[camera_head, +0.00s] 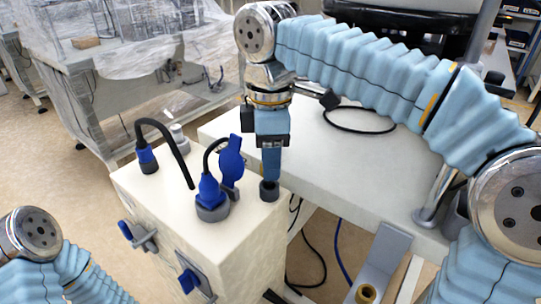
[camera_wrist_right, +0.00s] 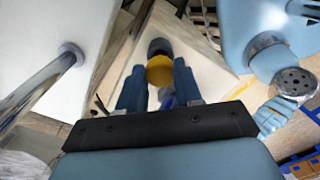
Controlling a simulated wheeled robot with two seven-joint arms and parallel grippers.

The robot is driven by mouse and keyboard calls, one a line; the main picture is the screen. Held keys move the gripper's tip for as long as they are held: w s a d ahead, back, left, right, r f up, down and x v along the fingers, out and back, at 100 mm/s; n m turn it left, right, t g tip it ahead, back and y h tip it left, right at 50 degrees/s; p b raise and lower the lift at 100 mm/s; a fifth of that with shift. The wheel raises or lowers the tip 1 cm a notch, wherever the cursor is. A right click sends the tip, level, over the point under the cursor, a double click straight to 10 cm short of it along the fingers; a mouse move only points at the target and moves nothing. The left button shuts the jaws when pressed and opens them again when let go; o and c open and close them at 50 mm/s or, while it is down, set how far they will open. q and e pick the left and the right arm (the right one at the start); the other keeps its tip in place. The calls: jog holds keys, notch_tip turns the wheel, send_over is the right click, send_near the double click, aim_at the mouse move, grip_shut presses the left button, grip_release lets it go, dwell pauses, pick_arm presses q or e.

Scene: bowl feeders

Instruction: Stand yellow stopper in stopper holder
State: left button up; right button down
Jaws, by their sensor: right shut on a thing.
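My right gripper (camera_head: 270,174) points down over the corner of the cream box and is shut on the yellow stopper. In the right wrist view the yellow stopper (camera_wrist_right: 160,70) shows its round yellow face between the two blue fingers (camera_wrist_right: 159,88). Just beyond it is a dark grey round socket (camera_wrist_right: 158,46); the socket also shows in the head view (camera_head: 269,190), right under the fingertips. I cannot tell whether the stopper is seated in it. A brass-yellow round cup (camera_head: 366,293) sits on a grey bracket at the bottom; I cannot tell which is the stopper holder.
The cream box (camera_head: 165,200) carries a blue plug with a black cable (camera_head: 147,156) and another blue connector (camera_head: 210,195) close left of my right gripper. A pale table (camera_head: 350,165) stands behind with a black cable loop (camera_head: 360,128). Cables hang beside the box.

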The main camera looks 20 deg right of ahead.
jog(key=shift+f+b, duration=0.7)
jog(key=shift+f, duration=0.4)
dwell(0.4)
jog(key=shift+c, duration=2.4)
grip_release()
jog(key=shift+r, duration=0.1)
notch_tip(320, 180, up, 3)
jog(key=shift+f+p, duration=0.15)
jog(key=shift+p, duration=1)
jog(key=shift+r, duration=2.2)
